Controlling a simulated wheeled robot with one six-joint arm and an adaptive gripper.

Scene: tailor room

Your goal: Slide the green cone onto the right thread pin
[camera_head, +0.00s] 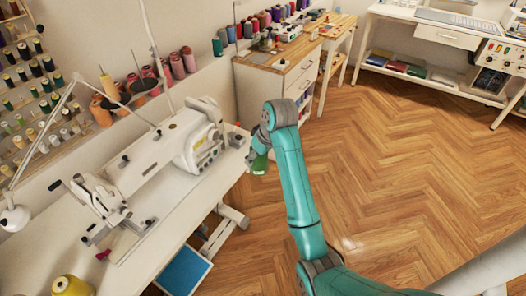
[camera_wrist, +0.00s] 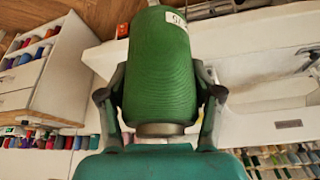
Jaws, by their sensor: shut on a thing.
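The green cone (camera_head: 259,166) hangs below my gripper (camera_head: 256,152), just off the sewing table's right edge, over the floor. In the wrist view the green cone (camera_wrist: 160,65) fills the middle, with a white label near one end. The fingers of my gripper (camera_wrist: 160,78) close on it from both sides. Behind the white sewing machine (camera_head: 165,147), a thread stand with dark discs (camera_head: 143,84) carries thin upright rods. I cannot clearly tell which is the right thread pin. My gripper is apart from the stand.
An orange cone (camera_head: 101,111) stands behind the machine, near several red and pink spools along the wall. A yellow cone (camera_head: 72,287) stands at the table's near end. A wooden-topped cabinet (camera_head: 268,60) stands beyond the table. The wooden floor (camera_head: 380,170) at right is clear.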

